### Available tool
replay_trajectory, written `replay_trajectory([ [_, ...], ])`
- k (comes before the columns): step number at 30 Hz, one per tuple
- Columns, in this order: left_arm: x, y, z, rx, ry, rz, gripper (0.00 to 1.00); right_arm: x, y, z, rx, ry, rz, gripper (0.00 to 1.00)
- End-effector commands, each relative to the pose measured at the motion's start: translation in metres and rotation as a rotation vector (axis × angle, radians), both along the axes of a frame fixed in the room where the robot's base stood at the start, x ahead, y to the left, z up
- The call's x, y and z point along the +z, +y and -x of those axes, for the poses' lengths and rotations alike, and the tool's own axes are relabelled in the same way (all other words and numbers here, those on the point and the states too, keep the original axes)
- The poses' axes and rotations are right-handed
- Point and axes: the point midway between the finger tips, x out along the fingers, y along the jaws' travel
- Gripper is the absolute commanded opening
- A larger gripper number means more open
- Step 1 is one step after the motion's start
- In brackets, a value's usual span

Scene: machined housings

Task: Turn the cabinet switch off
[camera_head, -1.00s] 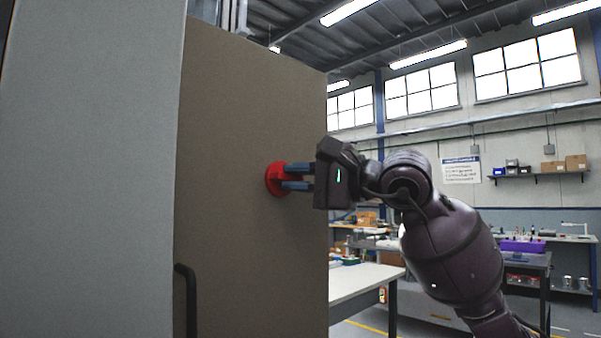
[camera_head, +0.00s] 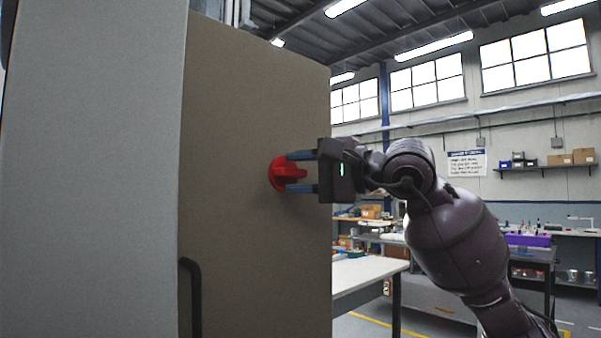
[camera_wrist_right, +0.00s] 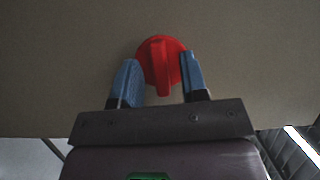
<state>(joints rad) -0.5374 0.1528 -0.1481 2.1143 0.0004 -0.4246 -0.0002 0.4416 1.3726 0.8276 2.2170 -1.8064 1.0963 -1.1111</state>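The red rotary switch (camera_head: 284,174) sits on the brown side panel of the cabinet (camera_head: 255,110). Its raised grip bar lies about horizontal in the head view. My right gripper (camera_head: 297,172) is open at the switch, with one blue finger above the bar and one below. In the right wrist view the switch (camera_wrist_right: 161,62) shows between the two spread fingers of my right gripper (camera_wrist_right: 162,78), with a gap on each side of the bar. My left gripper is not in view.
A black handle (camera_head: 190,295) stands out from the cabinet's lower front. A white table (camera_head: 365,273) stands behind to the right. A shelf with boxes (camera_head: 545,167) is on the far wall. The panel around the switch is bare.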

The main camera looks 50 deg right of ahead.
Motion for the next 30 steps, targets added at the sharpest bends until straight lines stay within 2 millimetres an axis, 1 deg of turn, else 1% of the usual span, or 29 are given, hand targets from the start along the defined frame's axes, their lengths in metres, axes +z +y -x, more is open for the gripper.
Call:
replay_trajectory([
  [7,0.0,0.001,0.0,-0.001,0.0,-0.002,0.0,0.0,0.0,0.0,0.0,0.0,-0.002,0.4],
  [11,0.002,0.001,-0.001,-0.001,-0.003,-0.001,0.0,0.001,-0.002,0.006,0.0,-0.001,-0.003,0.4],
  [14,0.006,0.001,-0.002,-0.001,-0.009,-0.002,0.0,0.002,-0.005,0.018,0.0,-0.004,-0.005,0.4],
  [24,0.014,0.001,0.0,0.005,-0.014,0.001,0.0,0.003,-0.022,0.076,-0.001,-0.004,-0.003,0.4],
  [30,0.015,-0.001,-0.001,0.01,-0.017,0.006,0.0,0.002,-0.028,0.098,0.0,-0.003,-0.002,0.4],
])
